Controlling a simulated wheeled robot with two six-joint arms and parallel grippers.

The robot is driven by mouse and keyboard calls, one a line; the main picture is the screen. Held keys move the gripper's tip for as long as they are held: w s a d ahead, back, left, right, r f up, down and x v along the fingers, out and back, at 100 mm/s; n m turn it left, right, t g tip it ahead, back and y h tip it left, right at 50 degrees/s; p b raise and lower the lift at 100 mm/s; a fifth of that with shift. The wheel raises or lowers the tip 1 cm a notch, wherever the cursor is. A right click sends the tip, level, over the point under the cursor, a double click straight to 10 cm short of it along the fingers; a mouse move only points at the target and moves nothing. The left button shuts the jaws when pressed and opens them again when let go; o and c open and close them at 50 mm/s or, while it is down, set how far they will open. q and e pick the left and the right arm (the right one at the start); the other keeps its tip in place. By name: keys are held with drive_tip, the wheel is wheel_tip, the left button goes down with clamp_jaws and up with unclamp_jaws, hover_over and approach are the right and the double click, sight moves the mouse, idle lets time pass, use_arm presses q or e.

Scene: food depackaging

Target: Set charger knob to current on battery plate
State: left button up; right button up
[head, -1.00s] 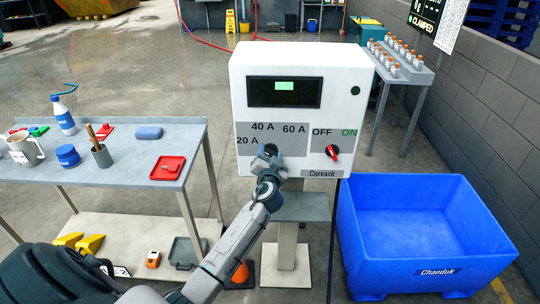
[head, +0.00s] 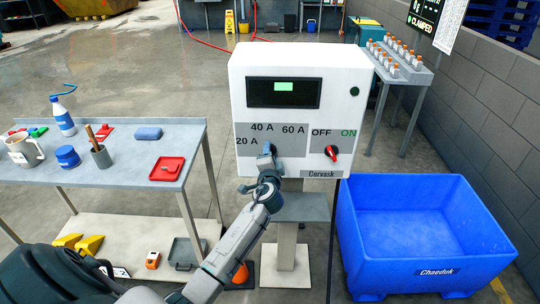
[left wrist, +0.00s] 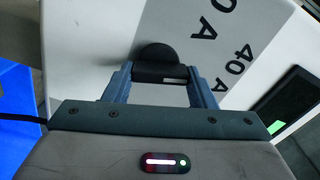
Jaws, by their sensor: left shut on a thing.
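The white charger box (head: 340,90) stands on a post in the middle of the head view. Its grey panel carries the labels 20 A, 40 A and 60 A. My left gripper (head: 268,150) is at this panel, below the 40 A label, and hides the knob in the head view. In the left wrist view, the black charger knob (left wrist: 157,62) sits between the blue fingers of the left gripper (left wrist: 160,85), which is shut on it. A white mark shows on the knob's edge. I cannot make out a battery plate. My right gripper is out of view.
A red switch (head: 332,152) sits by OFF and ON on the box. A blue bin (head: 425,270) marked Chaeduk stands at right. A grey table (head: 120,178) with a mug, bottle and red tray stands at left. A rack of small bottles (head: 405,70) is behind.

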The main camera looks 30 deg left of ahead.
use_arm(q)
drive_tip(key=shift+f, duration=0.1)
idle(0.5)
drive_tip(key=o, duration=1)
drive_tip(key=shift+m, duration=0.3)
drive_tip(key=b+v, duration=0.2)
drive_tip(key=v, duration=0.8)
drive_tip(key=shift+s+d+b, duration=0.3)
drive_tip(key=shift+b, duration=0.1)
